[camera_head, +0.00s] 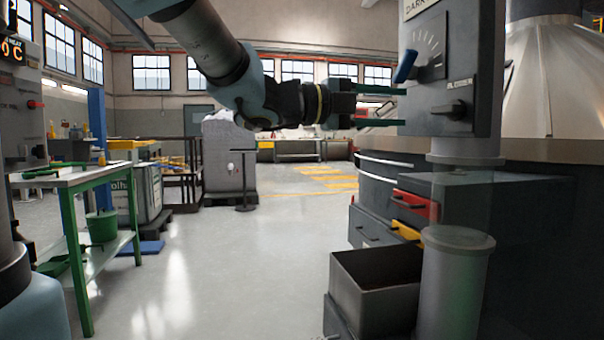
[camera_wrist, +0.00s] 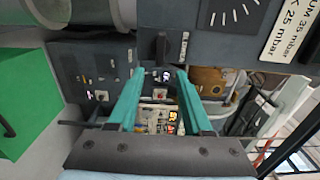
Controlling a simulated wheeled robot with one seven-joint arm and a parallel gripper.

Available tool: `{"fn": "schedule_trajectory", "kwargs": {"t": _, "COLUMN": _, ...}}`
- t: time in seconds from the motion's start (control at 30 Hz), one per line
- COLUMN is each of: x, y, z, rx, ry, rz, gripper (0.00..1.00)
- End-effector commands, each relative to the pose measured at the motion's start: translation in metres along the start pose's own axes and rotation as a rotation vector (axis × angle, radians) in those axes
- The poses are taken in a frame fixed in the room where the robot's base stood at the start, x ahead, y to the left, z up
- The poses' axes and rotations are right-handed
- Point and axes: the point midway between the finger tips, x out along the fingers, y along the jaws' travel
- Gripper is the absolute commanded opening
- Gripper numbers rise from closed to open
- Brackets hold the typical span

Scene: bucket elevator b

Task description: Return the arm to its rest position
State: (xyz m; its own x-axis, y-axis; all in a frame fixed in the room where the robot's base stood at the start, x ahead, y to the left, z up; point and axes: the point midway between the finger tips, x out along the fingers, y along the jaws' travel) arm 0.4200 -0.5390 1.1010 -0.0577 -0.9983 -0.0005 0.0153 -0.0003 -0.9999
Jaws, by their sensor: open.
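My gripper (camera_head: 402,106) is at the upper middle of the head view, at the end of my arm, which reaches across from the upper left. Its two green fingers are apart and empty, pointing right at the grey control panel (camera_head: 478,75). The fingertips are close to the panel's left edge; I cannot tell whether they touch it. In the wrist view my gripper (camera_wrist: 156,78) also shows open, with a black knob (camera_wrist: 161,48) just beyond and between the fingertips.
The panel carries a blue lever (camera_head: 406,67) and a black knob (camera_head: 453,110). Below it stand a grey post (camera_head: 456,285), an open metal bin (camera_head: 372,302) and drawers with red (camera_head: 414,205) and yellow handles. A green-legged table (camera_head: 75,182) stands left. The middle floor is clear.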

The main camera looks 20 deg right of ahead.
Motion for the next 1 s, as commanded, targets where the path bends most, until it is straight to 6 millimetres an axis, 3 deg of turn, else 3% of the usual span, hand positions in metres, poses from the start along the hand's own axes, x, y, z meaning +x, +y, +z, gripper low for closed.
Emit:
{"fn": "schedule_trajectory", "kwargs": {"t": 0.13, "x": -0.003, "y": 0.005, "z": 0.012, "rx": -0.033, "ry": -0.047, "rz": 0.001, "gripper": 0.5}}
{"fn": "schedule_trajectory", "kwargs": {"t": 0.27, "x": -0.023, "y": 0.026, "z": 0.061, "rx": -0.172, "ry": -0.243, "rz": 0.002, "gripper": 0.5}}
{"fn": "schedule_trajectory", "kwargs": {"t": 0.4, "x": -0.073, "y": 0.074, "z": 0.131, "rx": -0.426, "ry": -0.57, "rz": 0.0, "gripper": 0.5}}
{"fn": "schedule_trajectory", "kwargs": {"t": 0.5, "x": -0.12, "y": 0.116, "z": 0.166, "rx": -0.62, "ry": -0.802, "rz": -0.005, "gripper": 0.5}}
{"fn": "schedule_trajectory", "kwargs": {"t": 0.6, "x": -0.173, "y": 0.165, "z": 0.186, "rx": -0.823, "ry": -1.029, "rz": -0.01, "gripper": 0.5}}
{"fn": "schedule_trajectory", "kwargs": {"t": 0.77, "x": -0.258, "y": 0.244, "z": 0.181, "rx": -1.166, "ry": -1.378, "rz": -0.027, "gripper": 0.5}}
{"fn": "schedule_trajectory", "kwargs": {"t": 0.9, "x": -0.318, "y": 0.307, "z": 0.144, "rx": -1.47, "ry": -1.653, "rz": -0.047, "gripper": 0.5}}
{"fn": "schedule_trajectory", "kwargs": {"t": 1.0, "x": -0.345, "y": 0.34, "z": 0.111, "rx": -1.663, "ry": -1.81, "rz": -0.058, "gripper": 0.5}}
